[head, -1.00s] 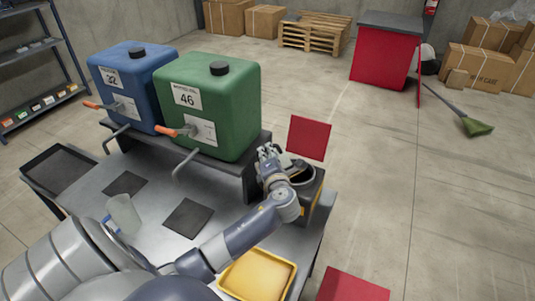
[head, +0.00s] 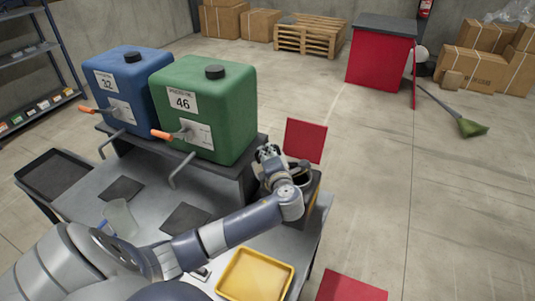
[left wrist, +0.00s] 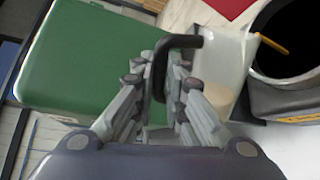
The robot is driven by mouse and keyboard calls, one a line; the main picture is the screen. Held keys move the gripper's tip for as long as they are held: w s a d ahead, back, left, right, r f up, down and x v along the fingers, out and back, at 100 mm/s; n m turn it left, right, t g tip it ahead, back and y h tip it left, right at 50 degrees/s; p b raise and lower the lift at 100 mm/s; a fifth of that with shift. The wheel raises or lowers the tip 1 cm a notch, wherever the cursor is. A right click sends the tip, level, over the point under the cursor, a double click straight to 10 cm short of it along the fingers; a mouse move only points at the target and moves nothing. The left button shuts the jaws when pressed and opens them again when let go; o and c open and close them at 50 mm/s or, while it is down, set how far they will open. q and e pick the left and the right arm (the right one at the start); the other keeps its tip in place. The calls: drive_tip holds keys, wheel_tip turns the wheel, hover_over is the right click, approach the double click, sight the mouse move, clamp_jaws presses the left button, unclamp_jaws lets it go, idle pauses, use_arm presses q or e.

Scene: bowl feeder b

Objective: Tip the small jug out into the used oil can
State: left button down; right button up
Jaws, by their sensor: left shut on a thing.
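My left gripper (head: 268,153) is at the used oil can (head: 313,200), at the bench's right end. In the left wrist view, my left gripper (left wrist: 168,85) is shut on the dark handle of the small jug (left wrist: 228,55). The jug is clear, with a tan area low in it that looks like oil. It is beside the can's round dark opening (left wrist: 290,40); I cannot tell how far it is tilted. In the head view, my gripper mostly hides the jug. My right gripper is not in view.
A green tank (head: 205,110) and a blue tank (head: 130,85) stand on a raised shelf, left of my gripper. A larger clear jug (head: 121,217) stands on the bench. A yellow tray (head: 256,274) lies at the front. A red panel (head: 305,140) stands behind the can.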

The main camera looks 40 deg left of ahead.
sight(277, 147)
use_arm(q)
drive_tip(key=shift+w+r, duration=0.1)
drive_tip(key=shift+r, duration=0.05)
drive_tip(key=shift+w+d+r+m, duration=0.15)
drive_tip(key=shift+w+r+m, duration=0.05)
drive_tip(key=shift+m, duration=0.1)
drive_tip(key=shift+w+d+r+m, duration=0.15)
drive_tip(key=shift+w+d+m, duration=0.05)
drive_tip(key=shift+w+m, duration=0.1)
drive_tip(key=shift+d+r, duration=0.1)
idle(0.8)
drive_tip(key=shift+w+d+r+m+g, duration=0.35)
drive_tip(key=shift+w+m+g, duration=0.2)
drive_tip(key=shift+m, duration=0.15)
idle(0.6)
drive_tip(key=shift+w+d+r+m+y, duration=0.2)
drive_tip(key=shift+w+r+m+y, duration=0.05)
drive_tip(key=shift+w+m+y, duration=0.1)
drive_tip(key=shift+w+d+m, duration=0.25)
drive_tip(key=shift+w+m, duration=0.05)
drive_tip(key=shift+m, duration=0.05)
drive_tip(key=shift+d, duration=0.1)
idle(0.5)
